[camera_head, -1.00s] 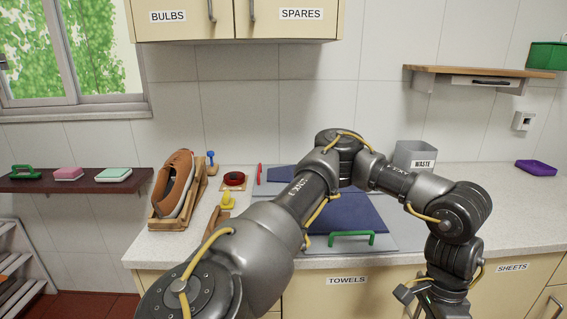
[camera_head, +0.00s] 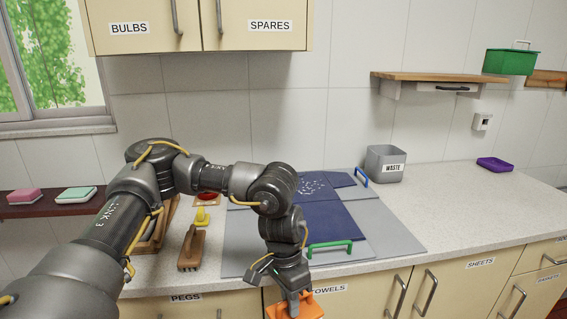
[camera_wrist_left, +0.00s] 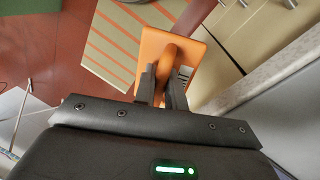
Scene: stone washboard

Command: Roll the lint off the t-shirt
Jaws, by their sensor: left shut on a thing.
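The dark blue t-shirt (camera_head: 345,232) lies flat on a grey board (camera_head: 398,236) on the counter. White lint specks (camera_head: 312,186) show on its far part; my arm partly hides the left side. My left gripper (camera_head: 293,298) is in front of the counter edge, below the t-shirt, shut on an orange handled tool (camera_head: 312,306). In the left wrist view the gripper (camera_wrist_left: 162,92) grips the tool's handle, and its flat orange plate (camera_wrist_left: 153,45) shows beyond the fingers. I cannot tell whether it is the lint roller. My right gripper is not in view.
A green handle (camera_head: 330,247) and a blue handle (camera_head: 361,178) stand at the board's edges. A wooden brush (camera_head: 190,250) and a yellow item (camera_head: 203,216) are left of the board. The waste bin (camera_head: 385,166) stands behind it. The counter at right is mostly clear.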

